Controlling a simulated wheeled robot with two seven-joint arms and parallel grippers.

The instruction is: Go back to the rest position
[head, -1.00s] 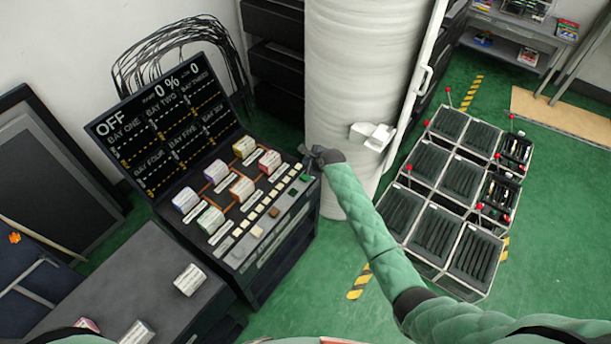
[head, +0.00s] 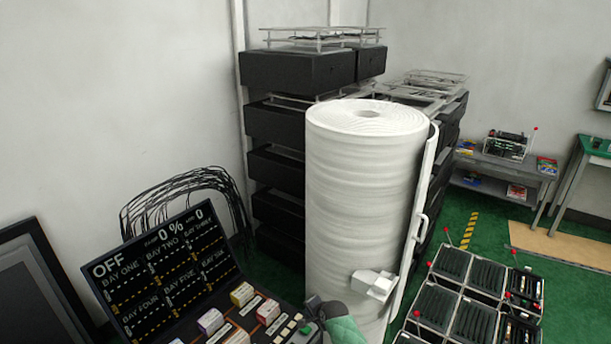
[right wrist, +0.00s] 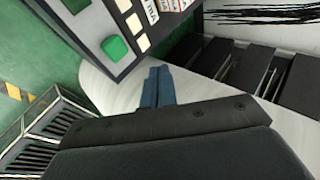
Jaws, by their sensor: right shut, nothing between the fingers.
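My right gripper (head: 312,303) is at the bottom middle of the head view, beside the right end of the control console, with its green-sleeved arm below it. In the right wrist view its two blue fingers (right wrist: 158,86) are together with nothing between them. The console (right wrist: 130,35) with a green button (right wrist: 115,48) is just beyond and to the left of the fingers. My left gripper is not in view.
The console's screen (head: 165,265) reads OFF and 0 %. A tall white wrapped roll (head: 360,190) stands right behind the right gripper. Black drawers (head: 300,72) are behind it. Slotted crates (head: 470,265) with red-knobbed levers stand at right on the green floor.

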